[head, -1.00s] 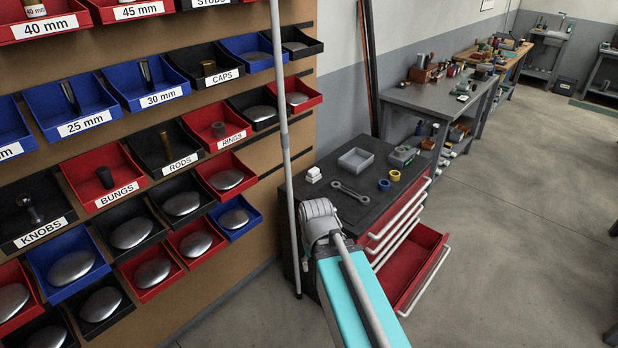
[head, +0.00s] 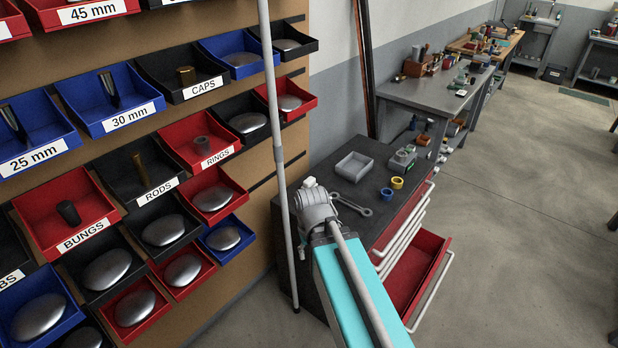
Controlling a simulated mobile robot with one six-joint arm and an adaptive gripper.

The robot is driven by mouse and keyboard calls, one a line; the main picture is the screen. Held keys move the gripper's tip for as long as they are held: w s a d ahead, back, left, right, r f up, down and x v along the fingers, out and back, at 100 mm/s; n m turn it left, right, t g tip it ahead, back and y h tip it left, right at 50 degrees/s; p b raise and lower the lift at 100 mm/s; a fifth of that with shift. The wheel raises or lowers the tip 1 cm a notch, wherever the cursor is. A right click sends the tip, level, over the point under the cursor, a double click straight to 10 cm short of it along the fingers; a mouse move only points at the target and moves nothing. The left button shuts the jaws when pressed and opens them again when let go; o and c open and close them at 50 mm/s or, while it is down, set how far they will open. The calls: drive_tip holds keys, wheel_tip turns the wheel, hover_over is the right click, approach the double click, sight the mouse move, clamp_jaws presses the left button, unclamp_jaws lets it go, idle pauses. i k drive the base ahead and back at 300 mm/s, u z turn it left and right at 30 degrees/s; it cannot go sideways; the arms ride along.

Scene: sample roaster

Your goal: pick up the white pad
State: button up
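A small white block (head: 308,183), which may be the white pad, lies at the near left part of the dark top of the red drawer cabinet (head: 378,152). It is small in the head view, and my arm's grey joint covers its lower part. I cannot make out its exact shape. My teal and grey arm reaches up from the bottom of the picture, and its grey joint appears in front of the cabinet top. My gripper does not show, so its opening and its distance from the block cannot be seen.
On the cabinet top are a grey tray (head: 354,167), a wrench (head: 351,204), and yellow (head: 397,183) and blue rings. An open red drawer (head: 416,272) juts right. A grey pole (head: 280,160) stands left of the cabinet, beside the bin wall. Floor at right is clear.

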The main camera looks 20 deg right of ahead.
sight(311, 180)
drive_tip(key=i, duration=0.95)
drive_tip(key=u, duration=0.05)
